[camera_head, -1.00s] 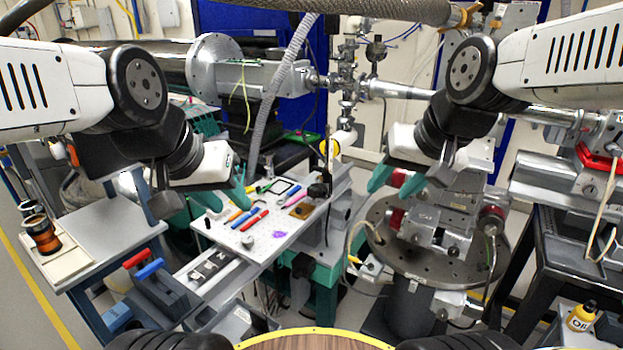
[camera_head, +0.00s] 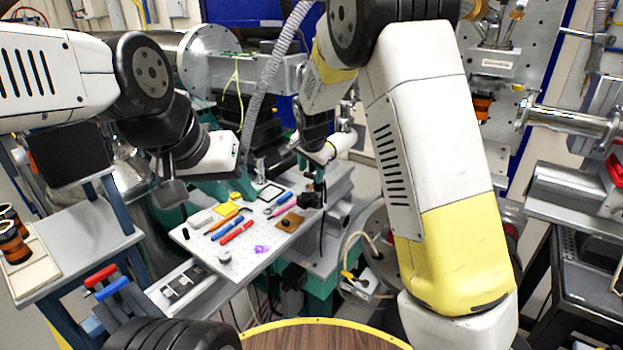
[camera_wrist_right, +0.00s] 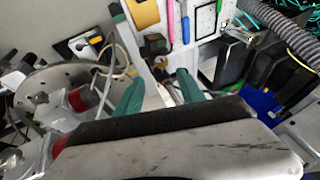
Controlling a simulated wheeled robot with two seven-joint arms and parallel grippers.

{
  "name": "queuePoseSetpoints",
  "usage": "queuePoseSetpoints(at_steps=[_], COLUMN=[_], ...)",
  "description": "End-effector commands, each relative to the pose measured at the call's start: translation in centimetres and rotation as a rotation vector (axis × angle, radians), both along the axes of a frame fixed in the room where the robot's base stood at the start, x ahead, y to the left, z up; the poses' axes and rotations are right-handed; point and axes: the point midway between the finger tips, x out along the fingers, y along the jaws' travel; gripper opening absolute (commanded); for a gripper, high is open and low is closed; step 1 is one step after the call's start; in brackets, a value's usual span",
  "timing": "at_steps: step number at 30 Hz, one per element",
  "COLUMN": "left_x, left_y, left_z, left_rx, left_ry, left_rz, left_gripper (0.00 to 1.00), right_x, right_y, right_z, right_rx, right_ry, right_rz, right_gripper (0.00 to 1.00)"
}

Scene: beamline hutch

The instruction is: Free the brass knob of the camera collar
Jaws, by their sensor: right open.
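A small dark fixture (camera_head: 311,196) with a brownish part stands at the right edge of the white board. It also shows in the right wrist view (camera_wrist_right: 155,46), beyond the fingertips; I cannot tell whether it is the camera collar. I cannot make out the brass knob for certain. My right gripper (camera_wrist_right: 160,82) has its teal fingers apart, with nothing held between them. In the head view its hand is near the board's far right side, partly hidden. My left gripper (camera_head: 226,182) is open and empty over the board's far left part.
The white board (camera_head: 214,248) holds several pens, a tan square (camera_head: 290,222) and small parts. A round metal plate (camera_wrist_right: 50,90) shows left in the wrist view. A grey hose (camera_head: 262,95) hangs behind the board. A side table (camera_head: 85,245) stands at left.

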Motion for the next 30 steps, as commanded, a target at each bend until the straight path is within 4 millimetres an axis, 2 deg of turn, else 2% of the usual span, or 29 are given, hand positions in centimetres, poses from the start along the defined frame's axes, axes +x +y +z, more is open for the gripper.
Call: queuePoseSetpoints(at_steps=[5,12,18,28,29,30], left_x=[0.0,0.0,0.0,0.0,0.0,0.0], left_y=[0.0,0.0,0.0,0.0,0.0,0.0], left_z=[0.0,0.0,0.0,0.0,0.0,0.0], left_rx=[0.000,0.000,0.000,0.000,0.000,0.000], left_ry=[0.000,0.000,0.000,0.000,0.000,0.000], left_rz=[0.000,0.000,0.000,0.000,0.000,0.000], left_gripper=[0.36,0.36,0.36,0.36,0.36,0.36], right_x=[0.9,2.7,3.8,4.1,4.0,4.0], right_y=[0.4,0.5,0.6,0.6,0.6,0.6], right_z=[-1.5,-4.9,-6.8,-7.3,-7.3,-7.3], right_rx=[-0.005,-0.005,-0.004,-0.003,-0.003,-0.003], right_ry=[-0.004,-0.002,-0.004,-0.004,-0.004,-0.004], right_rz=[-0.008,-0.008,-0.007,-0.006,-0.006,-0.006], right_gripper=[0.46,0.46,0.46,0.46,0.44,0.36])
